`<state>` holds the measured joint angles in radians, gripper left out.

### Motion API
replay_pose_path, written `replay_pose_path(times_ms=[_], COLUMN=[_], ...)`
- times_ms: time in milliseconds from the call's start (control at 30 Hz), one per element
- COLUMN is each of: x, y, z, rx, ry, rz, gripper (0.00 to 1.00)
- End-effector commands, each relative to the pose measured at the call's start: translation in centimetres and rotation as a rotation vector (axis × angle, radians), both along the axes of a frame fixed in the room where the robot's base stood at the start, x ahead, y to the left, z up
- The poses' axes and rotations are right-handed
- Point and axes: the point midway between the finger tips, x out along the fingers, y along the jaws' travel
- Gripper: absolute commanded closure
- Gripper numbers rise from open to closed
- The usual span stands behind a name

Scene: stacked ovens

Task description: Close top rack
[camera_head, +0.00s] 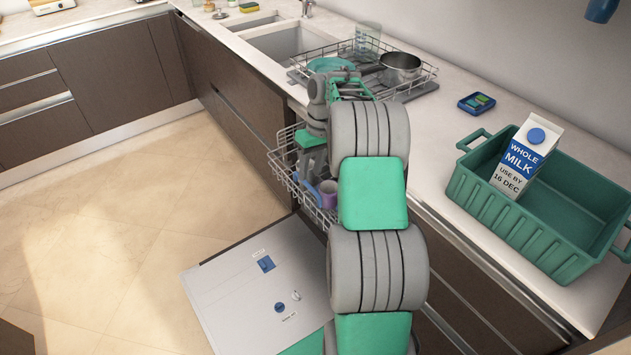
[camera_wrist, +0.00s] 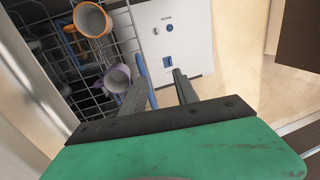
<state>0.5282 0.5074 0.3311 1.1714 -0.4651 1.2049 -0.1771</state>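The top rack (camera_head: 283,165), a grey wire basket, is pulled out of the dishwasher under the counter. My arm hides much of it. The wrist view shows its wires (camera_wrist: 122,22) on the left, with an orange mug (camera_wrist: 90,20) and a purple mug (camera_wrist: 117,77) in it. The purple mug also shows in the head view (camera_head: 328,192). My gripper (camera_wrist: 161,76) points down at the rack's outer edge. Its two fingers are apart with nothing clearly held between them. A blue strip (camera_wrist: 142,68) lies by the left finger; I cannot tell whether they touch.
The dishwasher door (camera_head: 250,285) is folded down below the rack. On the counter are a dish rack with a pot (camera_head: 400,68), a sink (camera_head: 285,42), and a green crate (camera_head: 520,225) holding a milk carton (camera_head: 528,155). The floor (camera_head: 130,220) at left is clear.

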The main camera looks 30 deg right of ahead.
Motion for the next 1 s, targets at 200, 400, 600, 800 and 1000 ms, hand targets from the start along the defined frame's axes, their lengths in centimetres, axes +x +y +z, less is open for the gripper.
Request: replay_pose_path(times_ms=[200, 400, 600, 800, 1000], x=[-4.3, -6.9, -7.5, -7.5, -9.7], y=[1.6, 2.5, 2.8, 3.0, 9.8], z=[1.8, 3.0, 3.2, 3.4, 6.1], rx=[0.0, 0.001, 0.002, 0.0, -0.051], ry=[0.0, 0.002, 0.003, 0.001, -0.038], rz=[-0.002, 0.0, 0.0, 0.0, -0.009], gripper=[0.64, 0.64, 0.64, 0.7, 0.87])
